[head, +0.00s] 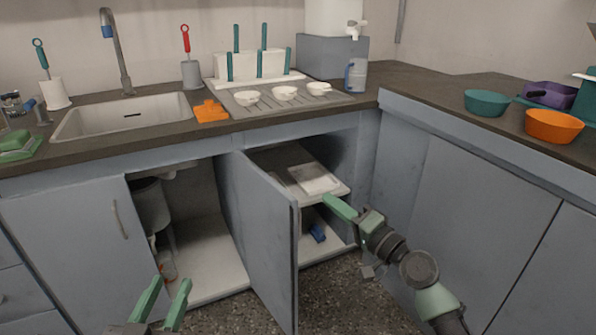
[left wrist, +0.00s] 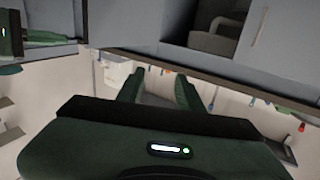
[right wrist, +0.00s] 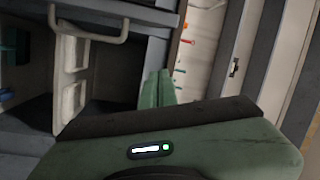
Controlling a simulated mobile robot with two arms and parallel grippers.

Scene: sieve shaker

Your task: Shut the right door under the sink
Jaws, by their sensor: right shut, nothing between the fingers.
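The right door (head: 272,245) under the sink stands open, swung out from the cabinet. Its far edge meets the cabinet front and its near edge points towards me. My right gripper (head: 327,199) is shut and empty, to the right of the open door, in front of the corner opening. In the right wrist view its fingers (right wrist: 157,90) are together, and a pale bar handle (right wrist: 92,38) shows at upper left. My left gripper (head: 170,283) is open and empty, low in front of the sink cabinet.
The sink cabinet's pale floor (head: 205,258) shows, with a dark container (head: 152,205) at left. The corner opening has a shelf with a white item (head: 314,179) and a blue object (head: 317,233) below. Counter (head: 420,90) and cabinet fronts (head: 480,200) bound the right side.

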